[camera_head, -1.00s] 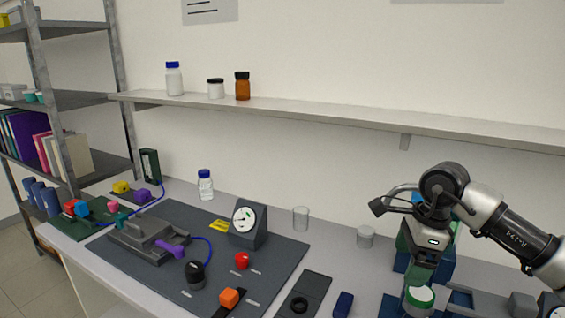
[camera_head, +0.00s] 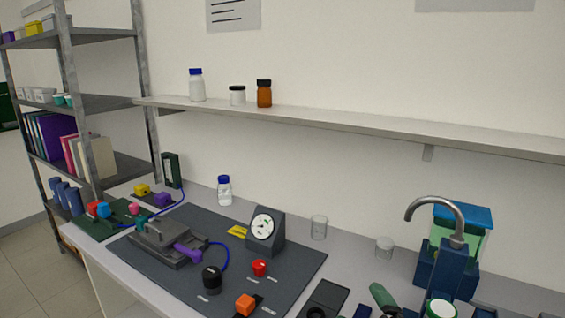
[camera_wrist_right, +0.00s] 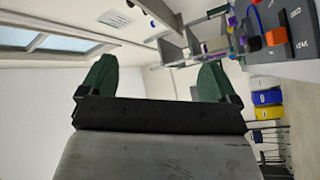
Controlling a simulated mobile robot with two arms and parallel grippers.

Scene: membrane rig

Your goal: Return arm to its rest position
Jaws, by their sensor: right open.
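My right gripper (camera_wrist_right: 155,85) shows in its wrist view with two dark green fingertips spread wide apart. Nothing is between them, so it is open and empty. It points out over the room, with the bench sideways at the upper right of that view. In the head view the right arm no longer stretches over the bench. A dark green piece (camera_head: 382,297) at the lower edge there may be one of its fingertips; I cannot tell. My left gripper is not in view.
A blue tank unit with a curved grey spout (camera_head: 436,203) stands at the bench's right. A green-topped white jar (camera_head: 441,308) is in front. A gauge (camera_head: 264,230) and clamp fixture (camera_head: 165,243) sit on the dark mat (camera_head: 290,280). A beaker (camera_head: 319,228) stands behind. A wall shelf (camera_head: 340,124) runs above.

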